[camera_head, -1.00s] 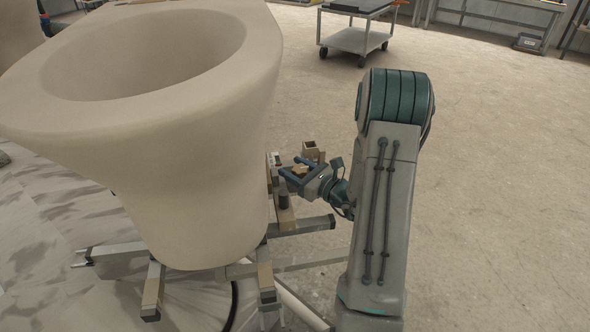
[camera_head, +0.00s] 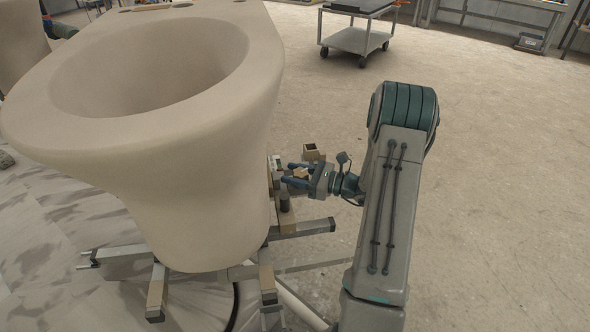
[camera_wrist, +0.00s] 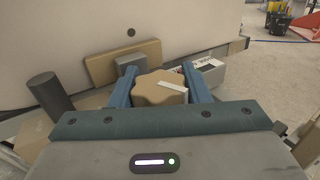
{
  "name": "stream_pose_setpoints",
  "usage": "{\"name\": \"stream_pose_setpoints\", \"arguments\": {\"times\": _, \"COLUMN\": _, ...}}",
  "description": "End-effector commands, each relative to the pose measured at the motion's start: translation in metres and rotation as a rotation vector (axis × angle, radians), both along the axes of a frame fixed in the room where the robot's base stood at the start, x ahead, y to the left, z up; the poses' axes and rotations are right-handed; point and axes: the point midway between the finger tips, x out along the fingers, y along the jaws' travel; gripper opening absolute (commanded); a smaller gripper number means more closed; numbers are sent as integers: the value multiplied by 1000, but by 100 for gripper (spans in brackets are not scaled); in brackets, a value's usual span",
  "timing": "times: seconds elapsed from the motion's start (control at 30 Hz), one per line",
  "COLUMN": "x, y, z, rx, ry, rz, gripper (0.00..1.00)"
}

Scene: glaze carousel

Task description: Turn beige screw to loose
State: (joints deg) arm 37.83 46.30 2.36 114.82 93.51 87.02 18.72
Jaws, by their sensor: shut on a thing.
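In the head view, my gripper (camera_head: 297,174) reaches left to the stand beside the big beige vessel (camera_head: 195,150). The screw (camera_head: 300,173) shows only small between the fingers there. A white plate with dark print (camera_wrist: 208,68) lies behind the right finger, partly hidden and too small to read.
A dark cylinder (camera_wrist: 50,95) stands left of my gripper. A beige pad (camera_wrist: 125,62) and a grey block (camera_wrist: 131,65) lie behind the knob. The stand's metal bars (camera_head: 302,228) stick out below my gripper. The floor to the right is open, with a grey cart (camera_head: 355,38) farther back.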

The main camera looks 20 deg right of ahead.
Motion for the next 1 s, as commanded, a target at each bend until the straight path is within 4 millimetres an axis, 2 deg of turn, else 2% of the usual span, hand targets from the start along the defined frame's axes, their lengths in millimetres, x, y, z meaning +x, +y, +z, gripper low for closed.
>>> {"name": "stream_pose_setpoints", "arguments": {"times": 0.7, "x": -11, "y": 4, "z": 0, "rx": 0, "ry": 2, "rz": 680, "gripper": 20}}
{"name": "stream_pose_setpoints", "arguments": {"times": 1.0, "x": -15, "y": 4, "z": -1, "rx": 0, "ry": 2, "rz": 915, "gripper": 20}}
